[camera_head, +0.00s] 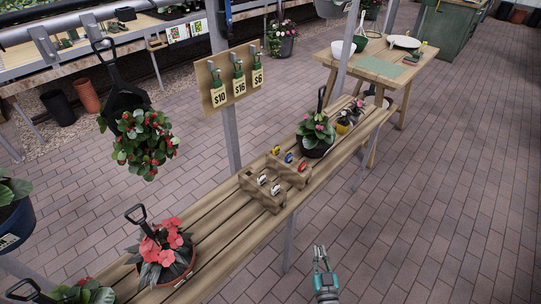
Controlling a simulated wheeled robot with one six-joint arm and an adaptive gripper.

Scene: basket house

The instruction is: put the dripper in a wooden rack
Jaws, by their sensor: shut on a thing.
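My gripper (320,257), grey and teal, is at the bottom right of centre, over the brick floor and in front of the wooden bench. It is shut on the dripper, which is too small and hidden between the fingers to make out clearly. A wooden rack (249,187) stands on the bench, up and to the left of my gripper and apart from it. A second wooden rack (296,181) adjoins it behind on the right. Several small items with white, red, blue and yellow parts sit in the racks.
The slatted bench (215,232) runs diagonally. A post (229,135) carries a price board (229,78). A hanging plant (143,143) is at left. Brick floor (440,200) is clear at right.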

